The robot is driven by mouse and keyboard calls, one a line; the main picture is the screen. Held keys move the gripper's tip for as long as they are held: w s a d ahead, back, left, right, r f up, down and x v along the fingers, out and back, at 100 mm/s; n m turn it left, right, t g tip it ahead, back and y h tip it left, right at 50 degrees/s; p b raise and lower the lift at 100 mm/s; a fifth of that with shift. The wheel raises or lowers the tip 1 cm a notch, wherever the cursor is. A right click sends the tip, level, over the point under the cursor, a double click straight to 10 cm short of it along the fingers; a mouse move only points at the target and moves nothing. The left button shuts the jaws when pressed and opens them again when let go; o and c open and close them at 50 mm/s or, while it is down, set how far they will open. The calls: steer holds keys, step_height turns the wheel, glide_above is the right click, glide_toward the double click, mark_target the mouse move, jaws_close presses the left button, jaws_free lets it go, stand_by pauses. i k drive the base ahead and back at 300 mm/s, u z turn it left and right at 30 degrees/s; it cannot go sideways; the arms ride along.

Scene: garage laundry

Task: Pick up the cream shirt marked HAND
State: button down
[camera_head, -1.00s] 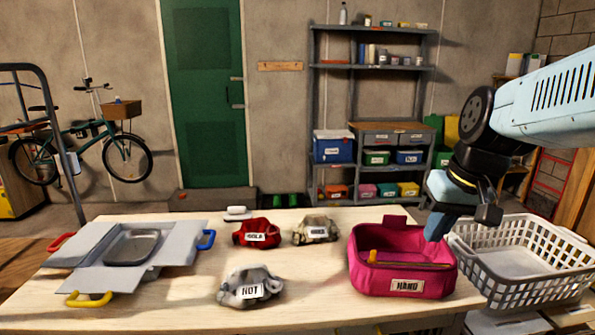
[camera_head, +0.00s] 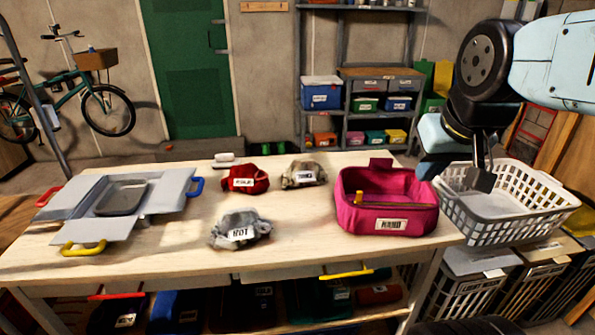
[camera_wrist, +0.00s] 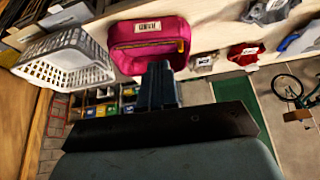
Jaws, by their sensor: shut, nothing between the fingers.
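A cream shirt (camera_head: 303,169), crumpled with a white label too small to read surely, lies on the wooden table left of the pink bin. It also shows small in the wrist view (camera_wrist: 203,61). The pink fabric bin (camera_head: 388,212) carries a label that seems to read HAND; it also shows in the wrist view (camera_wrist: 150,46). My gripper (camera_head: 482,181) is shut and empty, right of the pink bin and in front of the white basket in the picture, well away from the shirt. Its fingers also show in the wrist view (camera_wrist: 158,70).
A red cloth (camera_head: 246,179) and a grey cloth marked HOT (camera_head: 240,229) lie near the shirt. A grey open-flapped box (camera_head: 172,188) stands at left. A white laundry basket (camera_head: 520,223) stands right of the pink bin. The table between the cloths and bin is clear.

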mark_target(304, 172)
steer(key=k, duration=0.65)
steer(key=u, duration=0.55)
steer(key=i, duration=1.3)
steer(key=z, duration=0.4)
